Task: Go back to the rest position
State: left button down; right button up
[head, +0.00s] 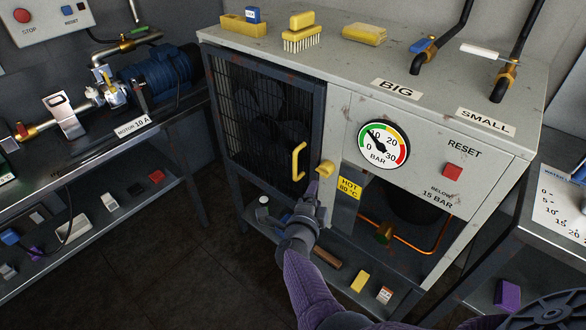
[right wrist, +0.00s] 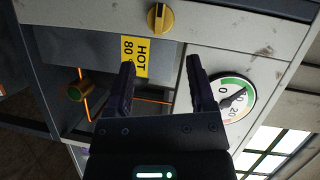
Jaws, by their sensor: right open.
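My right gripper (head: 312,198) reaches up from the bottom of the head view toward the front of the grey tank unit (head: 450,115). In the right wrist view the right gripper (right wrist: 160,82) is open, with nothing between its two dark fingers. A yellow knob (head: 325,168) sits on the unit's front just above the gripper. The knob also shows in the right wrist view (right wrist: 160,18), beyond the fingertips and apart from them. The yellow HOT 80 °C label (head: 348,189) is beside the gripper. My left gripper does not show.
A mesh door (head: 262,125) with a yellow handle (head: 298,161) is left of the knob. The pressure gauge (head: 384,145) and red reset button (head: 452,171) are to the right. A workbench with a blue motor (head: 160,72) stands left. The dark floor (head: 180,265) between them is clear.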

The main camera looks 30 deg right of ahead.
jog(key=s+a+f+n+y, duration=0.1)
jog(key=s+a+n+y, duration=0.5)
jog(key=n, duration=0.4)
jog(key=s+a+n+y, duration=0.3)
jog(key=a+n+y, duration=0.2)
jog(key=n+y, duration=0.4)
jog(key=s+a+r+n+g+h, duration=0.15)
jog(key=s+n+g, duration=0.25)
jog(key=s, duration=0.5)
jog(key=s+n+g+h, duration=0.25)
jog(key=s+g, duration=0.25)
jog(key=s, duration=0.5)
jog(key=s+f+n+g, duration=0.1)
jog(key=s+f+n, duration=0.15)
jog(key=f, duration=1.45)
jog(key=s+d+f+g, duration=0.1)
jog(key=s+d+f, duration=0.1)
jog(key=s+f, duration=0.3)
jog(key=s+d+f, duration=0.3)
jog(key=s+f, duration=0.2)
jog(key=s, duration=0.5)
jog(key=shift+s+d+f+m+g, duration=0.15)
jog(key=shift+s+f+m+g, duration=0.15)
jog(key=shift+g, duration=0.1)
